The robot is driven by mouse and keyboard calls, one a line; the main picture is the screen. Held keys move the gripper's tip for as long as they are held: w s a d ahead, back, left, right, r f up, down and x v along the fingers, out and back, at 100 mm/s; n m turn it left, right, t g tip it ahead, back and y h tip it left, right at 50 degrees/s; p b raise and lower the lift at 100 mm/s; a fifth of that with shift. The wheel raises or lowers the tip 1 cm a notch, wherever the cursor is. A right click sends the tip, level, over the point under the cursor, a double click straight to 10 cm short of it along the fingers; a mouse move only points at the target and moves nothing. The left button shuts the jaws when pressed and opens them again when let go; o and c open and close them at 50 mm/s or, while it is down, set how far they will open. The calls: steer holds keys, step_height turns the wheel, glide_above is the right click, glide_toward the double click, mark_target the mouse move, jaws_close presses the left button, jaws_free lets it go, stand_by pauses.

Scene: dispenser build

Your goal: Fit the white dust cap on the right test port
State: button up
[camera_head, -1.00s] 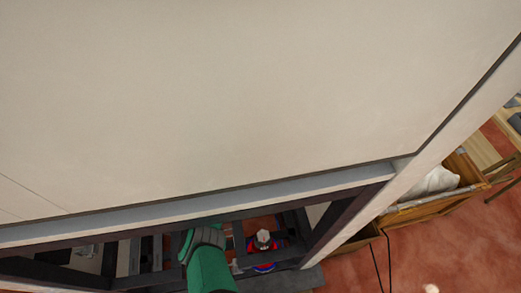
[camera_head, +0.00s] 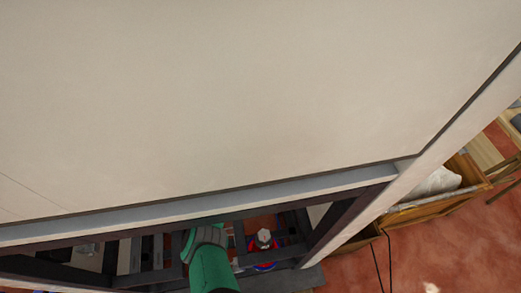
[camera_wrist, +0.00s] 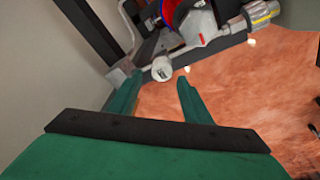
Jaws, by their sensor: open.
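My gripper (camera_wrist: 160,78) shows in the wrist view with its two green fingers open. Between and just beyond the fingertips is a small, pale round piece (camera_wrist: 161,69) at the end of a grey pipe. I cannot tell whether it is a bare test port or carries the white dust cap, nor whether a finger touches it. A tiny white piece (camera_wrist: 187,69) shows just right of it, too small to identify. In the head view my green arm reaches into the frame below the panel, and my fingertips are hidden.
Red, blue and grey pipework (camera_wrist: 198,22) crowds the area beyond the fingers; it also shows in the head view (camera_head: 263,241). A metal fitting (camera_wrist: 262,12) is at the upper right. A large pale panel (camera_head: 230,90) and dark frame bars border the opening. Reddish floor lies below.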

steer(key=v, duration=1.3)
steer(key=shift+d+f, duration=0.1)
steer(key=shift+d, duration=0.05)
